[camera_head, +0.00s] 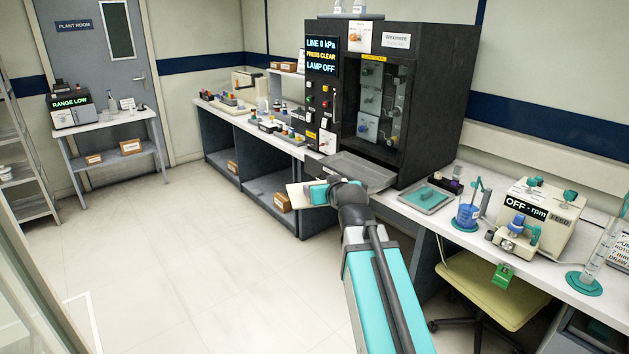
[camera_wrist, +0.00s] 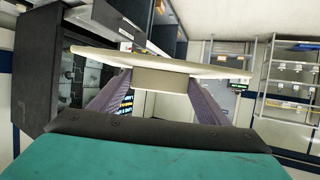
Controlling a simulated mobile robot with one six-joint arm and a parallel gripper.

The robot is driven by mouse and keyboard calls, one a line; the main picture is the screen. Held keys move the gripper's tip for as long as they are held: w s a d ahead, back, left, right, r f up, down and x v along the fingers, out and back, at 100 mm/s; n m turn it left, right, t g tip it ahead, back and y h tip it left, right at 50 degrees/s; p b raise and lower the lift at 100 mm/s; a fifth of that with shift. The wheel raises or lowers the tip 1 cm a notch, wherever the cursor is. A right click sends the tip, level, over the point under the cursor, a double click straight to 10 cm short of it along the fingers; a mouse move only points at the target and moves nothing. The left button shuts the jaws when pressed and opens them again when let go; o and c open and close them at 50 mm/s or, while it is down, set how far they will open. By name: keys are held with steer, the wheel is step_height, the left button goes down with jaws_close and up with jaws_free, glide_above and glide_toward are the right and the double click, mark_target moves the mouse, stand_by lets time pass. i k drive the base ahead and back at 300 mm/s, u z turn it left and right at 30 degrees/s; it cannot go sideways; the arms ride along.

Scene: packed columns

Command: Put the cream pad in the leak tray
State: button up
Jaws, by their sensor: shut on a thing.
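The cream pad (camera_head: 295,196) is in my gripper (camera_head: 317,194), held out past the front edge of the bench, above the floor. In the wrist view the pad (camera_wrist: 150,62) is a wide, thin cream plate seen almost edge-on, with a tan block (camera_wrist: 160,80) under it between the two fingers. My gripper (camera_wrist: 158,92) is shut on this block. A shallow grey metal tray (camera_head: 345,169) juts out below the black cabinet's opening, behind and right of the pad; it looks like the leak tray. My arm hides some of the area at its front right.
The black cabinet (camera_head: 465,65) stands behind the grey tray. Right of it lie a smaller tray holding a teal piece (camera_head: 428,197), a blue beaker (camera_head: 467,216) and a cream stirrer unit (camera_head: 535,215). A chair (camera_head: 490,290) is under the bench. The floor at left is clear.

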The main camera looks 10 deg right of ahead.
mark_target(348, 171)
steer(key=z, duration=0.05)
steer(key=i, duration=1)
steer(key=u, duration=0.15)
